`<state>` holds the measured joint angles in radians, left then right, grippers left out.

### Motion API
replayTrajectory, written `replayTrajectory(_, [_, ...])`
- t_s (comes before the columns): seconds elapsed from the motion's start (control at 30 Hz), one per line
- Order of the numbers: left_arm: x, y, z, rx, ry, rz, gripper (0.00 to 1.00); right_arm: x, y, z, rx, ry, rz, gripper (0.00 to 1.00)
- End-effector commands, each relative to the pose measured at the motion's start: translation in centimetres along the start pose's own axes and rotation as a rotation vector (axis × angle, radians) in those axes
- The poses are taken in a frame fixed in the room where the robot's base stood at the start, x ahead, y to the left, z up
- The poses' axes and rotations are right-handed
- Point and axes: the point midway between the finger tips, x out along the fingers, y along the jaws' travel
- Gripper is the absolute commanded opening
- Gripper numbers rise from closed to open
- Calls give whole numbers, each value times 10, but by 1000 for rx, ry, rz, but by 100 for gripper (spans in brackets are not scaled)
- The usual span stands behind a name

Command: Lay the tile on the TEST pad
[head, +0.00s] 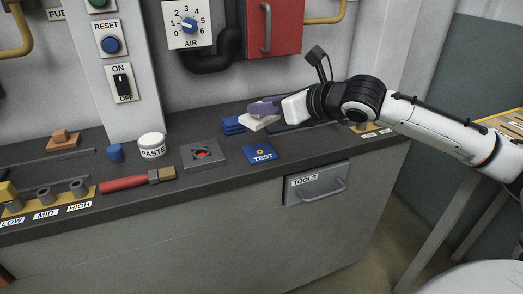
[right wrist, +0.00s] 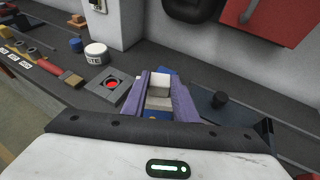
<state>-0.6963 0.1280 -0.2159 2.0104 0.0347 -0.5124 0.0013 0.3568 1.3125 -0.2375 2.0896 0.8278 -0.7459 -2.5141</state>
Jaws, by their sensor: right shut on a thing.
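My right gripper (head: 262,108), with purple fingers, comes in from the right over the bench and is shut on the pale tile (head: 260,123). In the right wrist view the tile (right wrist: 159,91) shows between the two fingers. The blue TEST pad (head: 263,155) lies flat on the bench, nearer the front edge than the tile. Its top is bare, with a small yellow mark above the word. A blue stack (head: 233,126) stands just left of the tile. I cannot tell whether the tile touches it. My left gripper is not in view.
A grey plate with a red round centre (head: 202,155) lies left of the pad. Further left are a PASTE jar (head: 152,147), a blue cylinder (head: 115,152) and a red-handled brush (head: 137,181). A red box (head: 275,27) hangs on the wall behind.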

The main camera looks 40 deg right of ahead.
Motion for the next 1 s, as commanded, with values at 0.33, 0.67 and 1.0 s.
replayTrajectory(0.33, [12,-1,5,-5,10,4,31,20,1,-50,3,1,2,2])
replayTrajectory(0.67, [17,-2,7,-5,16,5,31,34,1,-84,3,2,2,2])
replayTrajectory(1.0, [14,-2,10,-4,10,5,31,35,1,-85,1,3,1,31])
